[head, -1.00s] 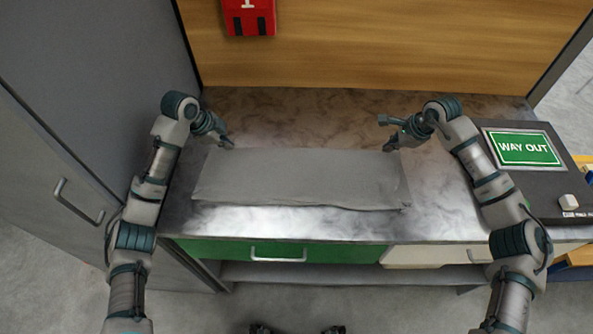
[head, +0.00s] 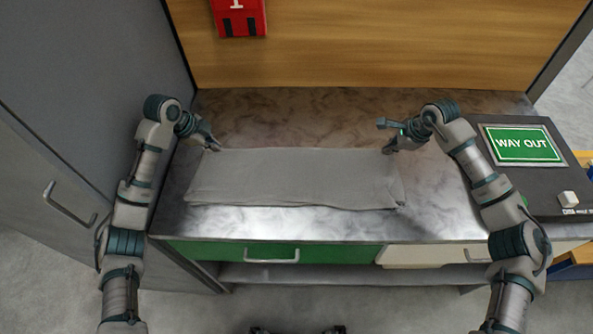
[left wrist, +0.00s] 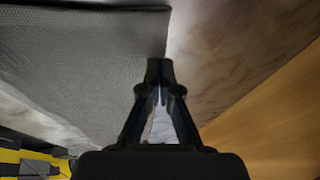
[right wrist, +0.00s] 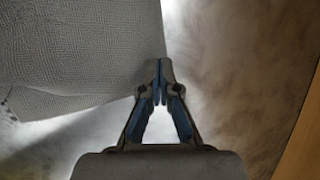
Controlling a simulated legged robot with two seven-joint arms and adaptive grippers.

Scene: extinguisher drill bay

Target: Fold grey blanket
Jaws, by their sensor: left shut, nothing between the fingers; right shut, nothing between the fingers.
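The grey blanket (head: 290,178) lies on the countertop as a long flat rectangle, wider than it is deep, with a slightly wavy front edge. My left gripper (head: 217,147) is shut and empty at its back left corner. In the left wrist view the fingertips (left wrist: 159,66) are at the edge of the blanket (left wrist: 90,60). My right gripper (head: 388,149) is shut and empty at the back right corner. In the right wrist view its tips (right wrist: 159,68) are beside the blanket's corner (right wrist: 80,50). I cannot tell whether either gripper touches the cloth.
The marbled countertop (head: 300,115) is clear behind the blanket, up to the wooden back panel (head: 370,45). A red box (head: 239,15) hangs on that panel. A dark unit with a green WAY OUT sign (head: 522,144) stands at right. A grey cabinet (head: 85,80) bounds the left.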

